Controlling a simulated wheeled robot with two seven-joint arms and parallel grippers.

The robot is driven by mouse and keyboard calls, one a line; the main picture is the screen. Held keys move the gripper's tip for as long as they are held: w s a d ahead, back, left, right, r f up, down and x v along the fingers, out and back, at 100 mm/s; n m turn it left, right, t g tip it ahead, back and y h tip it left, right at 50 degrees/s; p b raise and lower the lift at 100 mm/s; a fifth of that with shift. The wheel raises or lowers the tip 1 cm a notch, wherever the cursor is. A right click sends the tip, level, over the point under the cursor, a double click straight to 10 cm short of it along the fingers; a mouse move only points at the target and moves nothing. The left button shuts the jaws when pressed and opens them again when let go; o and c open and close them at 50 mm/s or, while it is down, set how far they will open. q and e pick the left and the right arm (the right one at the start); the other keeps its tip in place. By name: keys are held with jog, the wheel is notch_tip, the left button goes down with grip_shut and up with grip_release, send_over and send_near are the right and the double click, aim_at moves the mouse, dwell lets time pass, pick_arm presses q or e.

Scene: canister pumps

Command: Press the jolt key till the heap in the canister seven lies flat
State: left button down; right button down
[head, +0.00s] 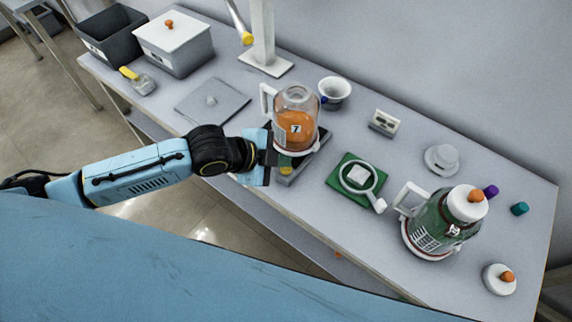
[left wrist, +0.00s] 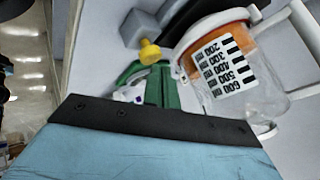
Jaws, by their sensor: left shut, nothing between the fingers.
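The canister seven (head: 296,122) is clear with a white handle and a "7" label, and holds orange powder. It stands upright on a dark jolt base (head: 304,163). In the left wrist view it appears upside down (left wrist: 222,85), with a scale strip; I cannot clearly tell the heap's slope. The yellow jolt key (head: 286,170) is at the base's near end and also shows in the left wrist view (left wrist: 150,52). My left gripper (head: 274,158) is shut and empty, its green fingertips (left wrist: 152,72) close by the key. Contact is unclear. My right gripper is out of view.
Grey bins (head: 176,52) are at the far left.

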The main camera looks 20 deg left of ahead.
pick_arm(q)
jog(key=shift+f, duration=0.75)
dwell(0.4)
dwell(0.4)
jog(key=shift+r+p, duration=1.1)
jog(key=shift+r, duration=0.05)
notch_tip(320, 180, up, 5)
jog(key=p, duration=0.5)
jog(key=shift+r+p, duration=0.15)
jog(key=shift+p, duration=0.2)
